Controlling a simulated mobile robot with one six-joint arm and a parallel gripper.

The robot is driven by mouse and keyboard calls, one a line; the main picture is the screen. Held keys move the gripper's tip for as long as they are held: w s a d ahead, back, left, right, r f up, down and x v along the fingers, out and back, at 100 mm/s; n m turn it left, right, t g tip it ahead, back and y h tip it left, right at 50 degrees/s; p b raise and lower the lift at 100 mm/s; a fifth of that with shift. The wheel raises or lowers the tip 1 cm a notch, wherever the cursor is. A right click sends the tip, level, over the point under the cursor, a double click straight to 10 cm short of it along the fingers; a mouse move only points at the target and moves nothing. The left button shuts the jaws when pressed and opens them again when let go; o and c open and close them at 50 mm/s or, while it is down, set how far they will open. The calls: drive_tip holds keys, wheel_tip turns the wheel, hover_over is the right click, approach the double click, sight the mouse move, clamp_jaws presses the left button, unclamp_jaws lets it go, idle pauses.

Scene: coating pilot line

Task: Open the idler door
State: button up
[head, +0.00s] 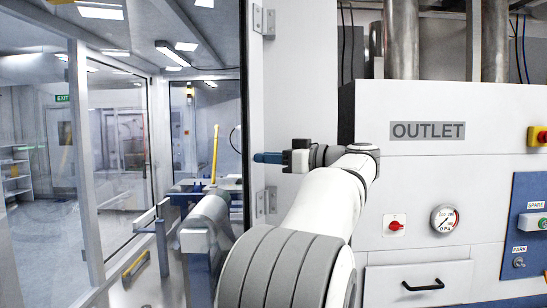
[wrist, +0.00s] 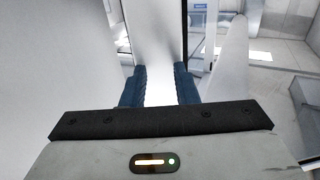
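A white upright panel (head: 292,85) carries metal hinge plates, one high (head: 264,21) and one low (head: 265,204). A narrow dark frame edge runs down its left side, with a clear opening or glazing beyond. I cannot tell which part is the idler door or how far it stands open. My gripper (head: 268,157) points left across the white panel at mid-height, its blue fingertips near the dark edge. In the wrist view my gripper (wrist: 160,87) has its blue fingers apart, with a bright white surface seen between them. No grip on anything is clear.
The white OUTLET cabinet (head: 430,205) with a gauge, red switch and black drawer handle (head: 423,285) stands at right. A grey roller (head: 206,222) lies beyond the opening. A glazed partition (head: 115,150) borders the left side.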

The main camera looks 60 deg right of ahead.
drive_tip(key=o, duration=0.3)
drive_tip(key=shift+w+a+r, duration=0.1)
drive_tip(key=shift+w+r, duration=0.05)
drive_tip(key=shift+r, duration=0.45)
drive_tip(key=o, duration=0.3)
drive_tip(key=shift+a+r, duration=0.1)
drive_tip(key=shift+a, duration=0.1)
drive_tip(key=o, duration=0.3)
drive_tip(key=shift+d, duration=0.3)
drive_tip(key=o, duration=0.3)
drive_tip(key=shift+o, duration=0.5)
drive_tip(key=shift+w+a+f, duration=0.25)
drive_tip(key=shift+w+a, duration=0.05)
drive_tip(key=shift+w, duration=0.15)
drive_tip(key=s+d+b, duration=0.1)
drive_tip(key=s+b, duration=0.1)
drive_tip(key=s, duration=0.6)
drive_tip(key=shift+d, duration=0.25)
drive_tip(key=shift+f, duration=0.15)
drive_tip(key=shift+c, duration=0.4)
